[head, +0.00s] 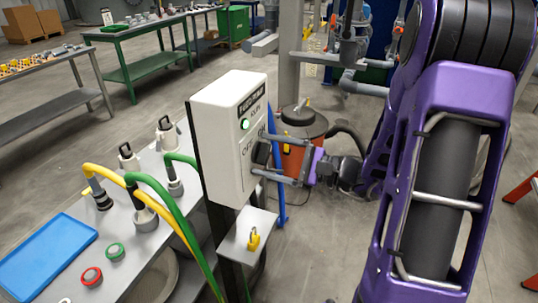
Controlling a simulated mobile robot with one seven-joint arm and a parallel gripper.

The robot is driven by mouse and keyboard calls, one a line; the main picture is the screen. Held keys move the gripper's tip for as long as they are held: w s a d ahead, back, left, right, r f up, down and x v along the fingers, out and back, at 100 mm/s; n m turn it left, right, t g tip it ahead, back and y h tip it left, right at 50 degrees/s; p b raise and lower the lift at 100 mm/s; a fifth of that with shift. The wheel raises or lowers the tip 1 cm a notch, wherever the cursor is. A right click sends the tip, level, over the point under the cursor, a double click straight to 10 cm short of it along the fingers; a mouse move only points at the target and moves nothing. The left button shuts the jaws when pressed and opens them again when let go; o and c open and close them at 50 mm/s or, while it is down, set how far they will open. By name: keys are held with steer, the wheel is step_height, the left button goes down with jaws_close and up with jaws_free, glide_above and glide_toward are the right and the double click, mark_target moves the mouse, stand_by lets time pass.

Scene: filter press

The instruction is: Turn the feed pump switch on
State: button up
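The feed pump control box (222,140) is a white box on a dark post in the middle of the head view. Its front carries a dark label, a bright green lamp (245,124) and, lower down, a dark switch knob (261,153). My gripper (262,156) comes in from the right, its two grey fingers spread apart at the box front. One finger is above the knob and one below it. I cannot tell whether they touch it. The fingers and knob partly hide the markings around the switch, so its position is unclear.
A small shelf (238,246) under the box holds a yellow padlock (253,239). A table at the left bears a blue tray (48,256), hose fittings and yellow and green hoses. An orange drum (296,160) stands behind my gripper. Open floor lies at the lower right.

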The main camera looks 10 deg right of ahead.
stand_by(0.4)
steer(key=v, duration=1.7)
steer(key=shift+d+b, duration=0.15)
steer(key=shift+b, duration=0.15)
steer(key=shift+s, duration=0.1)
